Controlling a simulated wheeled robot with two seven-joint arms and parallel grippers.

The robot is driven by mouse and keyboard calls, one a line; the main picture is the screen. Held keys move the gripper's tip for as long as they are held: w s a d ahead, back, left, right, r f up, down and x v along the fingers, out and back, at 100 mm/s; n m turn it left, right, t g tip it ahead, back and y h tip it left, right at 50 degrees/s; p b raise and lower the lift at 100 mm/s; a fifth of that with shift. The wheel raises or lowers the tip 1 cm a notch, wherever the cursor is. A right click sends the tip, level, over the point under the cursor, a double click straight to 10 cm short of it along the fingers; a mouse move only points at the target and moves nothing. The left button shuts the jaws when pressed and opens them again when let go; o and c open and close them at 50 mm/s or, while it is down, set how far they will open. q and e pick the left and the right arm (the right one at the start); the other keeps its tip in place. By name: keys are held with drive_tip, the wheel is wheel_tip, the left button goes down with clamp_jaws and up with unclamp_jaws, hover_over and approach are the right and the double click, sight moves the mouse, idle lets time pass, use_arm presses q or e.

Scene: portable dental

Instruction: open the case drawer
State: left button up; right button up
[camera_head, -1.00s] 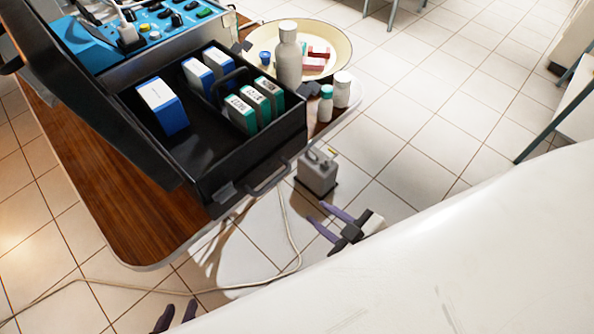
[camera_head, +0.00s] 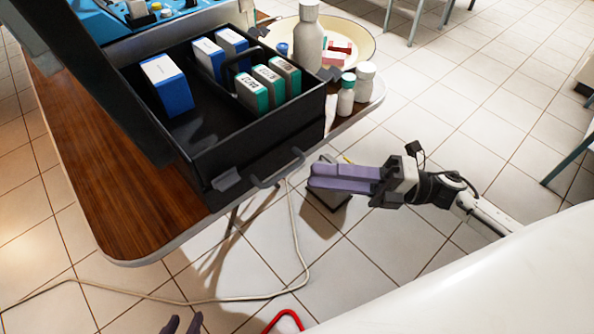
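The black case (camera_head: 235,148) stands on the wooden table with its lid up and its top compartment exposed. A black bar handle (camera_head: 277,172) sits on its front face. The lower front shows no gap, so the drawer appears shut. My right gripper (camera_head: 311,178) is just right of the handle, apart from it, with its purple fingers pointing left toward the case front. The fingers lie one over the other in view, so their gap is unclear. My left gripper (camera_head: 183,326) shows only its fingertips at the bottom edge, spread apart and far from the case.
Boxes (camera_head: 168,85) stand in the case. Bottles (camera_head: 309,40) and a cream basin (camera_head: 362,40) stand at the table's (camera_head: 115,190) right end. A grey container (camera_head: 328,200) is partly hidden behind my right gripper. A cable (camera_head: 296,240) hangs to the floor.

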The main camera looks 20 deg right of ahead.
drive_tip(key=x, duration=0.5)
drive_tip(key=shift+w+a, duration=0.2)
drive_tip(key=shift+a, duration=0.1)
clamp_jaws()
